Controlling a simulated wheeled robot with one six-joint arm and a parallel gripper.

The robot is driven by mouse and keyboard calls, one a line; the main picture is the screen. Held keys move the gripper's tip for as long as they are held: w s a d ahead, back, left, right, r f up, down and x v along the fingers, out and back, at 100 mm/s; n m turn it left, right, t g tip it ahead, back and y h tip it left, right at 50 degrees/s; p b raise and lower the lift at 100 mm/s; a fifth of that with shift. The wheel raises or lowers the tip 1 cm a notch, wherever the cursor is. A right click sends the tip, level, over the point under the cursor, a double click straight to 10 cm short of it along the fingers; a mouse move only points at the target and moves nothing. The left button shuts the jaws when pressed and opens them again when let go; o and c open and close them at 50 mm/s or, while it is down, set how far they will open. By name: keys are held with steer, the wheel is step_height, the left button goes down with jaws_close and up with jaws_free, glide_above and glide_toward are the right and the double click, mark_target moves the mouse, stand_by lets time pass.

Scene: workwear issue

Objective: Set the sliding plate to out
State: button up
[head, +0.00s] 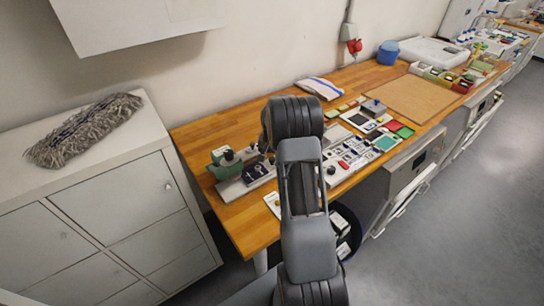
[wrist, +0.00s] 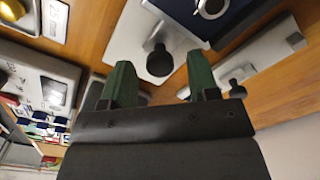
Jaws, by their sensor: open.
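In the head view a light base plate (head: 247,184) with a dark blue piece (head: 258,170) and a green block (head: 223,158) with a dark knob sits at the bench's left end. The wrist view shows a pale plate (wrist: 125,38) with a round black knob (wrist: 159,62), beside a dark blue surface (wrist: 215,25). I cannot tell for certain which part is the sliding plate or its setting. My gripper (wrist: 160,64) is open; its green fingers appear on either side of the knob, with nothing visibly held. Contact with the knob cannot be told.
The wooden bench (head: 222,215) holds a panel of switches (head: 352,160), coloured trays (head: 402,130) and a brown mat (head: 408,98). A white cabinet (head: 95,205) with a grey mop head (head: 82,130) stands left. Grey floor lies open at right.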

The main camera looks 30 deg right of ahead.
steer(key=shift+f, duration=0.35)
jaws_close()
stand_by(0.4)
